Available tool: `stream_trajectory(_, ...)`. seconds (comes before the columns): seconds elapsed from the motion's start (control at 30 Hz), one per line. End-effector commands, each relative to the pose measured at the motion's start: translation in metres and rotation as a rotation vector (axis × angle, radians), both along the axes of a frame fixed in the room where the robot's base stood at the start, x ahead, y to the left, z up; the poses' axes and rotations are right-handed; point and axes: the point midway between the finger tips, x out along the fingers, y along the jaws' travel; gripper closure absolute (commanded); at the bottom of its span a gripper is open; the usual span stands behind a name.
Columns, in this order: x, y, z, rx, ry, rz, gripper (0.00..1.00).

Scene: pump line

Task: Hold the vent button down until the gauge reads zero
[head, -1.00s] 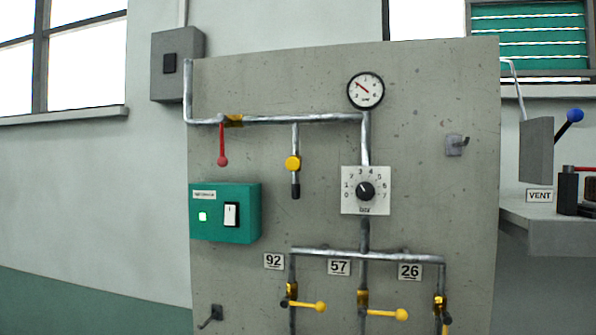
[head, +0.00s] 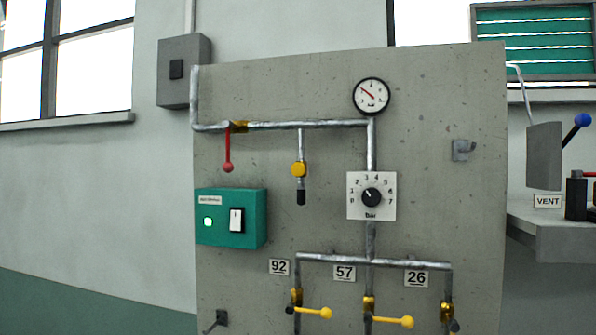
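The round white gauge (head: 371,96) with a black rim sits at the top of the grey panel. Its red needle points to the upper left; the figures are too small to read surely. A yellow round knob or button (head: 298,170) sits on a short pipe hanging below the upper pipe, with a black end beneath it. My gripper is not in view, and nothing touches the yellow part.
The panel (head: 460,220) carries a red lever (head: 228,166), a green switch box (head: 257,222) with a lit lamp, a dial (head: 371,197) marked bar and yellow-handled valves below. A blue-balled lever (head: 583,120) stands above the bench (head: 560,235).

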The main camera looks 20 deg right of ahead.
Motion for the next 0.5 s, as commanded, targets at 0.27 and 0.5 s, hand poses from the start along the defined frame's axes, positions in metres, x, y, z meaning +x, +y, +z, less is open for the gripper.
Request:
stream_trajectory(0.27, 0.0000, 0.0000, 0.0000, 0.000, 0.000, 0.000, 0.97)
stream_trajectory(0.5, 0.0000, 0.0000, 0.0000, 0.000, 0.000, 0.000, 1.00)
